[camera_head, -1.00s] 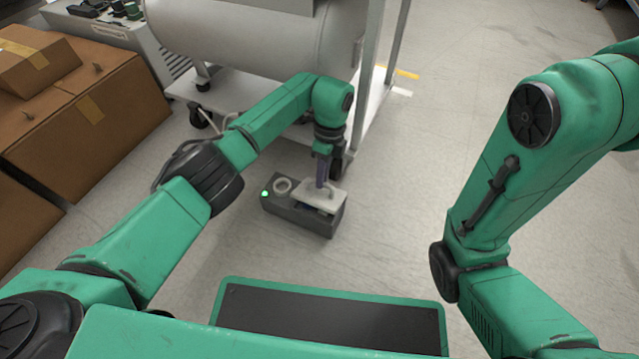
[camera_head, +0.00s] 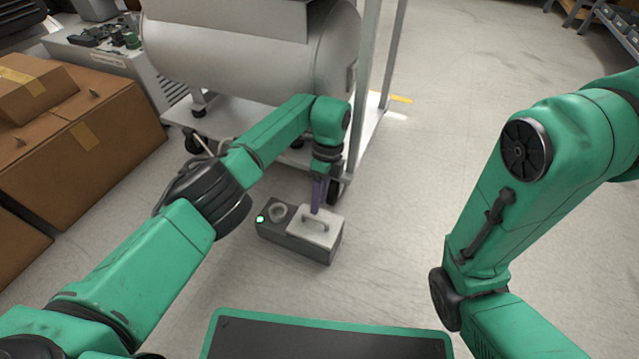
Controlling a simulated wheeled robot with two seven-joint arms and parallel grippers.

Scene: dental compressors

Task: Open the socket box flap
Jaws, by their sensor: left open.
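The socket box (camera_head: 292,244) is a low dark grey box on the floor, with a green light and a round ring on its left part. Its pale flap (camera_head: 322,238), with a handle on it, lies over the right part and looks flat and down. My left gripper (camera_head: 317,207) points down at the flap's back edge, with its purple-grey fingers open. I cannot tell whether they touch the flap. Any sockets under the flap are hidden. My right arm (camera_head: 520,190) is at the right, and its gripper is out of view.
A grey tank (camera_head: 250,55) on a wheeled white frame (camera_head: 366,135) stands close behind the box. Cardboard boxes (camera_head: 90,145) are stacked at the left. The floor (camera_head: 400,210) to the right of the box is clear.

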